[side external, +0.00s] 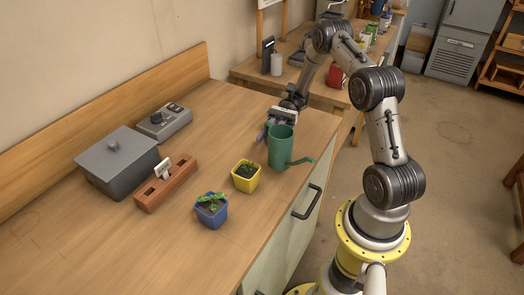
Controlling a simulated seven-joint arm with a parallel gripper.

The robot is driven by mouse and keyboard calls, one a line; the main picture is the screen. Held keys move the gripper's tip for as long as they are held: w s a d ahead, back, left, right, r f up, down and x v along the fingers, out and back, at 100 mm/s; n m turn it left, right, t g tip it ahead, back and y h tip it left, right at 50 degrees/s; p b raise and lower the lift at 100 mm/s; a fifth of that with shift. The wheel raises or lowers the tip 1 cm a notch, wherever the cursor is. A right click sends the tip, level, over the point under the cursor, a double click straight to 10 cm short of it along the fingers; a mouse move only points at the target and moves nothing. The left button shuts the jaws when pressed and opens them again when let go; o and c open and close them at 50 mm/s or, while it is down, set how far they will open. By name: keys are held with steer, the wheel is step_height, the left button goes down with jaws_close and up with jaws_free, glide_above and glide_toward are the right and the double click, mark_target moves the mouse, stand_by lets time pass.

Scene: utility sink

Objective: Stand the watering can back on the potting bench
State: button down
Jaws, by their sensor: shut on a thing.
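The green watering can (280,150) is upright at the right end of the wooden potting bench (120,225), close to its front edge. Its spout points right, toward the edge. My gripper (271,127) is at the can's far upper left side, shut on the watering can. The can's body partly hides the fingers and the grip. I cannot tell whether the can's base touches the bench top or is slightly above it.
A yellow pot (246,177) stands just left of the can, and a blue pot (211,211) with a seedling is nearer. A grey lidded box (118,165), a brick-red holder (166,184) and a grey device (164,122) are farther left.

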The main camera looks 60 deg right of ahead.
mark_target(286, 126)
steer(key=s+n+g, duration=0.1)
steer(key=s+g, duration=0.1)
steer(key=s+a+n+g+h, duration=0.1)
steer(key=s+n+g, duration=0.1)
steer(key=s+g, duration=0.1)
steer(key=s+f+n+g+h, duration=0.1)
steer(key=s+n+g, duration=0.1)
steer(key=s+g, duration=0.1)
steer(key=shift+s+a, duration=0.1)
steer(key=shift+a, duration=0.05)
steer(key=s+d+r+n+g+h, duration=0.2)
steer(key=s+d+n+g+h, duration=0.25)
steer(key=n+h, duration=0.5)
steer(key=s+d+r+n+g+h, duration=0.1)
steer(key=s+d+n+g+h, duration=0.4)
steer(key=h, duration=0.8)
steer(key=w+a+n+t+h, duration=0.2)
steer(key=w+n+t+h, duration=0.1)
steer(key=n+t, duration=0.4)
steer(key=w+a+r+n+t+h, duration=0.1)
steer(key=w+n+t, duration=0.5)
steer(key=t, duration=0.6)
steer(key=w+a+n+t+h, duration=0.3)
steer(key=w+n+t+h, duration=0.1)
steer(key=n+t, duration=0.5)
steer(key=shift+w+r+t+h, duration=0.15)
steer(key=shift+w+t+h, duration=0.1)
steer(key=shift+h, duration=0.2)
steer(key=shift+f, duration=3.7)
steer(key=shift+f, duration=0.1)
